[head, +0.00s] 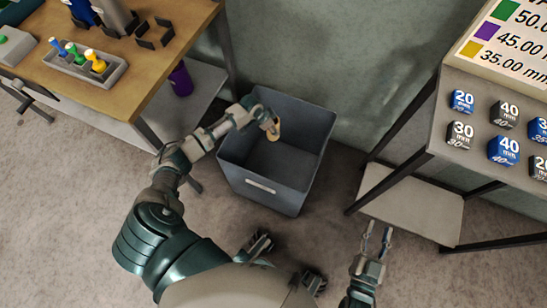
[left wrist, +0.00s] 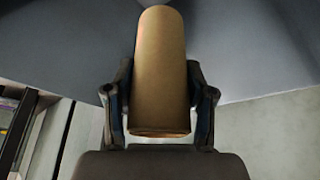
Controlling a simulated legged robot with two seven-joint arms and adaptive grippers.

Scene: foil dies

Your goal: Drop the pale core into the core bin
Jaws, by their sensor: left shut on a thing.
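The pale core (left wrist: 161,75) is a tan cardboard-like cylinder, seen close up in the left wrist view. My left gripper (left wrist: 160,105) is shut on it, with a finger on each side. In the head view the left gripper (head: 266,120) holds the core (head: 273,132) over the opening of the core bin. The core bin (head: 262,186) is a dark grey open box on the floor with a pale label on its front; the part of its inside that shows looks empty. My right gripper (head: 376,236) is open and empty, low at the right, apart from everything.
A wooden workbench (head: 105,98) at the left bears a grey tray (head: 85,70) with colored pegs. A purple cylinder (head: 180,80) stands on its lower shelf. A grey table (head: 445,120) at the right bears several marked blocks and a price-like sign (head: 510,40). Floor between is clear.

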